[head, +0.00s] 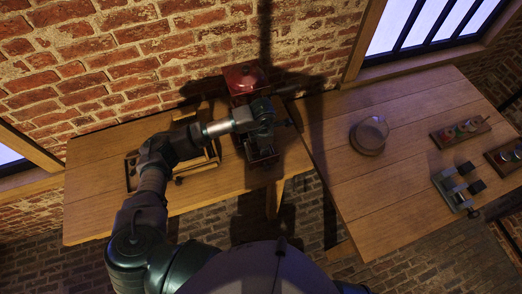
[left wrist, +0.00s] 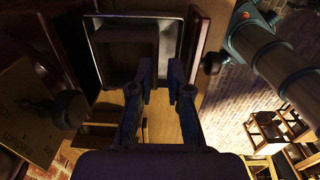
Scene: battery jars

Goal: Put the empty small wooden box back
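My left gripper (head: 262,138) is over the left table, in front of a red-topped housing (head: 245,78). In the left wrist view, its two dark fingers (left wrist: 162,72) stand apart, with wood showing between them. Their tips are near the corner of a dark, pale-rimmed open box (left wrist: 176,45), which looks empty where I can see inside. Whether they touch it cannot be told. This box shows partly below the gripper in the head view (head: 262,154). I cannot tell for sure that it is the small wooden box. My right gripper is not in view.
A wooden tray or case (head: 131,172) lies left of the gripper, partly behind my arm. A brick wall stands behind.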

